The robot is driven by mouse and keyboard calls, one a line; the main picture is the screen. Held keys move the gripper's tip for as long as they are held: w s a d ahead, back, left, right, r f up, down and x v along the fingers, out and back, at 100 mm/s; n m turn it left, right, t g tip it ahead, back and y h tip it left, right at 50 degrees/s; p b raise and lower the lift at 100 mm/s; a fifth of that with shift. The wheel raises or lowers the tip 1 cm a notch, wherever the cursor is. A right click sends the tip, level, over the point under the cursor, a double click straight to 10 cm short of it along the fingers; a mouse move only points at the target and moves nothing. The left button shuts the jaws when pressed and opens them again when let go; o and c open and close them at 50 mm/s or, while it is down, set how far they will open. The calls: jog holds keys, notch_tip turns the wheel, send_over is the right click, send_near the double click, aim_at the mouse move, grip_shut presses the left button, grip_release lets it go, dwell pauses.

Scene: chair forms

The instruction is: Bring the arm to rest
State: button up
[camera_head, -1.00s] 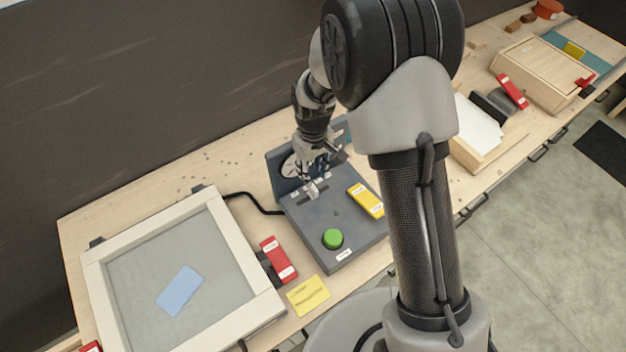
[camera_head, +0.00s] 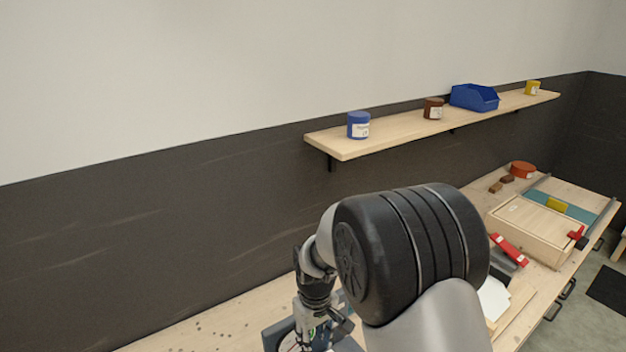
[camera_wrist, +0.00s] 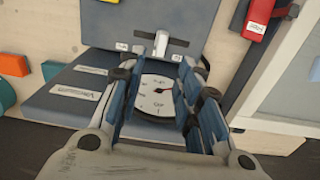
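My gripper (camera_wrist: 157,72) is open in the wrist view, with its two fingers apart and nothing seen between them but the device behind. Past the fingers is a dark grey device with a round white dial (camera_wrist: 157,97) on its panel. A light-coloured lever (camera_wrist: 161,42) stands in a slot just beyond the fingertips; I cannot tell whether a finger touches it. In the head view my arm is bent over the bench, and the gripper's end is cut off at the bottom edge.
A wall shelf (camera_head: 343,148) carries a blue jar (camera_head: 358,124), a brown jar (camera_head: 433,108), a blue bin (camera_head: 474,98) and a yellow jar (camera_head: 532,88). A wooden box (camera_head: 538,230) and red tub (camera_head: 522,169) are on the bench at right.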

jog(key=s+d+r+m+t+b, duration=0.1)
jog(key=s+d+r+m+b, duration=0.1)
jog(key=s+d+r, duration=0.35)
jog(key=s+d+r+m+t+b, duration=0.1)
jog(key=s+d+r+b, duration=0.15)
jog(key=r, duration=0.55)
jog(key=s+d+r+m+t+b, duration=0.1)
jog(key=s+d, duration=0.1)
jog(key=s, duration=0.6)
jog(key=s+d+m+t+b, duration=0.1)
jog(key=s+d+m+b, duration=0.1)
jog(key=s, duration=0.6)
jog(key=shift+s+d+r+m, duration=0.25)
jog(key=shift+d+r+m, duration=0.1)
jog(key=shift+d, duration=0.5)
dwell(0.6)
